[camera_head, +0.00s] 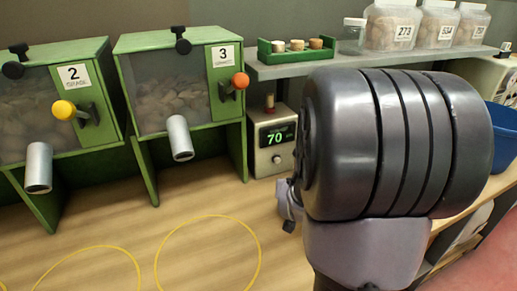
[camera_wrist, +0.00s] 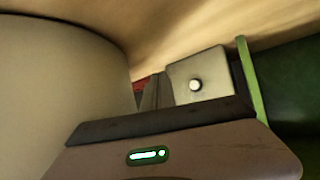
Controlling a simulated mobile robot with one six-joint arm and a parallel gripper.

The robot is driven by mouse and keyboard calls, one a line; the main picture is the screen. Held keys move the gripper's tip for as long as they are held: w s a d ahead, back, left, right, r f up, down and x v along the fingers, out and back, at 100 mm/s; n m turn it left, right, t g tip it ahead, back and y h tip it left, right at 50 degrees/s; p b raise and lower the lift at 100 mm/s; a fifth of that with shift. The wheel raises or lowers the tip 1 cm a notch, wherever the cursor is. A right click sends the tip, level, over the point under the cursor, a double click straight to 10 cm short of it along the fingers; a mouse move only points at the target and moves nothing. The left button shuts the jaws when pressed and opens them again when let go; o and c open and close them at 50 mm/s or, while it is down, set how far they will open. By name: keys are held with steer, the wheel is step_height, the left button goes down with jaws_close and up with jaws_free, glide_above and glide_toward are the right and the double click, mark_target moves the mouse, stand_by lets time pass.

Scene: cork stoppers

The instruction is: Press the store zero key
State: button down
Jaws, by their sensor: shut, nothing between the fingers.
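A pale instrument box (camera_head: 273,140) with a dark display reading a green 70 stands on the bench, right of dispenser 3. A small round knob or key shows low on its front. The wrist view shows a pale box face with a round white key (camera_wrist: 195,85), apparently the same instrument; its lower part is hidden behind my gripper's dark body. I cannot read a label on the key. My gripper (camera_head: 289,207) is shut and empty, in front of the instrument and below it in the head view, mostly hidden by my wrist. Contact with the key is not visible.
Green dispensers 2 (camera_head: 60,115) and 3 (camera_head: 185,90) stand to the left, with spouts over the bench. A shelf (camera_head: 290,68) above holds a green tray (camera_head: 297,50) of stoppers and several jars. A blue bin (camera_head: 505,135) is at right. The bench front is clear, with yellow rings.

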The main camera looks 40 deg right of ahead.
mark_target(277, 160)
steer(key=shift+s+a, duration=0.1)
steer(key=shift+a, duration=0.05)
steer(key=w, duration=0.2)
steer(key=w+d+p, duration=0.1)
steer(key=w, duration=0.2)
steer(key=w+d, duration=0.1)
steer(key=w, duration=0.1)
steer(key=shift+w+d+r, duration=0.1)
steer(key=shift+w+d, duration=0.15)
steer(key=shift+w, duration=0.15)
steer(key=shift+w+d, duration=0.1)
steer(key=shift+w, duration=0.25)
stand_by(1.6)
steer(key=shift+w+d+p, duration=0.1)
steer(key=shift+w+p, duration=0.3)
steer(key=shift+w+d, duration=0.15)
steer(key=shift+w, duration=0.25)
stand_by(0.5)
steer(key=shift+s, duration=0.6)
steer(key=shift+s+a, duration=0.25)
